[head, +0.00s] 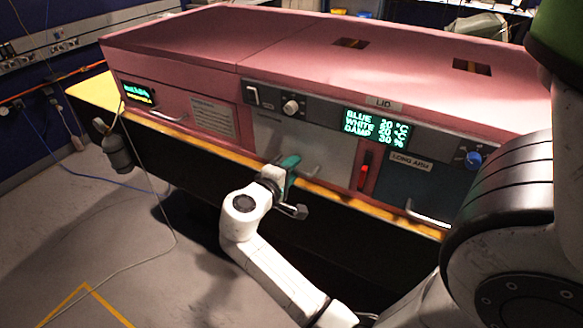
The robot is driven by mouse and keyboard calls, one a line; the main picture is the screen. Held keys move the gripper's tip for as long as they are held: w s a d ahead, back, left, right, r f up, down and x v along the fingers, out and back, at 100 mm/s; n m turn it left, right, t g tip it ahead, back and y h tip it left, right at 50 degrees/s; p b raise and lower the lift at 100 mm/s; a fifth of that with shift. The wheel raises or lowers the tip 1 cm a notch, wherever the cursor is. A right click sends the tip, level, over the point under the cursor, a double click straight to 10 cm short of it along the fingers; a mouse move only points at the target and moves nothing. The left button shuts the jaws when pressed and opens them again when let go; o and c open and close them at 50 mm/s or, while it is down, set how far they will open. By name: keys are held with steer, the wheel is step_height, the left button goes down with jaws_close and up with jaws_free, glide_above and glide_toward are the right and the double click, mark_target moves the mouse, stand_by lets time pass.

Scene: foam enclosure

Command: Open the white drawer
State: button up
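The white drawer (275,138) is a pale grey-white front panel in the middle of the pink enclosure (180,45). Its face looks flush with the panels beside it. A thin bright piece, which looks like its handle (311,172), shows low on the panel, just right of my gripper. My gripper (289,163), with teal parts, is in front of the lower part of the drawer and overlaps it in the picture. I cannot tell whether it touches the handle or whether its fingers are apart.
A left panel with a handle (169,116) and a dark "LONG ARM" panel (418,188) flank the drawer. A red switch (365,170) and a lit display (376,127) are to its right. A yellow-edged bench (205,147) runs below. Open floor (130,240) lies left.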

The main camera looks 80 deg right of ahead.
steer(key=shift+c, duration=0.3)
jaws_close()
stand_by(0.4)
